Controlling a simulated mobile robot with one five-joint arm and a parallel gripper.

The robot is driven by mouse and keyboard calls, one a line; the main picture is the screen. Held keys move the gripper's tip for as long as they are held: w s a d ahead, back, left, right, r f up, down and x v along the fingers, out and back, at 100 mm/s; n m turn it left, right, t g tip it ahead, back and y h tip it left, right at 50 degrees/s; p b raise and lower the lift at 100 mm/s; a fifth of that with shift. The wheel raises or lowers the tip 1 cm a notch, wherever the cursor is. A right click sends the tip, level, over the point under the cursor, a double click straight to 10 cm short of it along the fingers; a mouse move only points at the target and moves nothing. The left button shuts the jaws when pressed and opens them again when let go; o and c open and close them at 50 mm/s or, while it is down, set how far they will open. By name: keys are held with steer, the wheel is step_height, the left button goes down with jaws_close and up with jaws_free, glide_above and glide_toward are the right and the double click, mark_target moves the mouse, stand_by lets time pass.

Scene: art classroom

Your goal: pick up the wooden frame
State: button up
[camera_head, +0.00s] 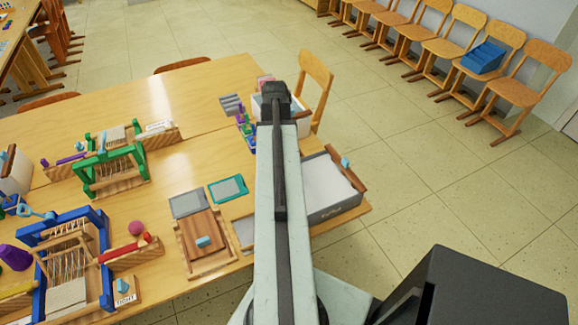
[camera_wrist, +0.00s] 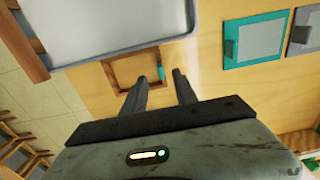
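The wooden frame (camera_wrist: 131,55) is a small brown rectangular frame lying flat on the table, with bare tabletop showing inside it. It shows in the wrist view, beside the tray, with a small teal piece (camera_wrist: 160,72) at its right side. My gripper (camera_wrist: 162,75) is open, its two fingers apart with nothing visibly held between them. The left finger overlaps the frame's lower part in the picture; I cannot tell the height or any contact. In the head view my arm covers this part of the table, and I cannot make out the frame there.
A white-bottomed tray (camera_head: 330,206) with wooden handles stands close beside the frame. A teal-edged board (camera_head: 227,188) and a grey board (camera_head: 188,204) lie on the other side. A wooden board with a teal block (camera_head: 204,241) and small looms (camera_head: 112,165) stand farther left.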

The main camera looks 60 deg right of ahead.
step_height(320, 180, down, 7)
steer(key=b, duration=0.6)
steer(key=shift+f, duration=0.1)
steer(key=shift+r, duration=0.2)
jaws_close()
